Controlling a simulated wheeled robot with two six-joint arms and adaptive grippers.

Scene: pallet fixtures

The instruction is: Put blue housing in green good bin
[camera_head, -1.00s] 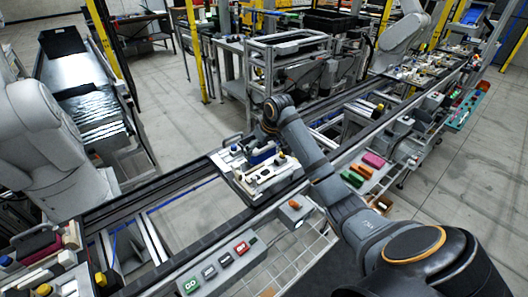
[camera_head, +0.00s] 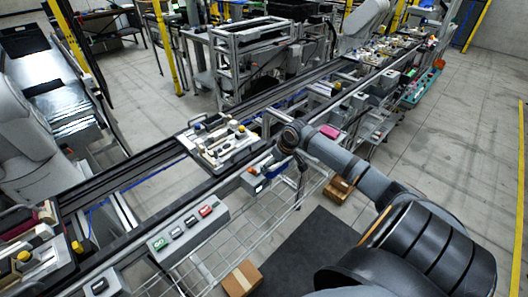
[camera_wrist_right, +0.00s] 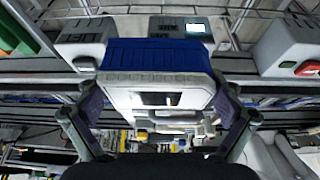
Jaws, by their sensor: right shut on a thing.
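The blue housing (camera_head: 277,169) is held in my right gripper (camera_head: 284,160), in front of the conveyor and right of the near pallet fixture (camera_head: 207,158). In the right wrist view the blue housing (camera_wrist_right: 155,55) has a blue upper band and a light grey lower part, between the two fingers of the right gripper (camera_wrist_right: 158,112). The fingers are shut on its sides. I cannot make out a green bin; my right arm covers part of the shelf beside the line. My left gripper is out of view.
A control box with coloured buttons (camera_head: 188,231) and a small box with an orange button (camera_head: 254,178) sit along the conveyor's near edge. A pink bin (camera_head: 329,131) shows behind my arm. A teal tray (camera_head: 424,88) stands far right. A cardboard box (camera_head: 242,279) is on the floor.

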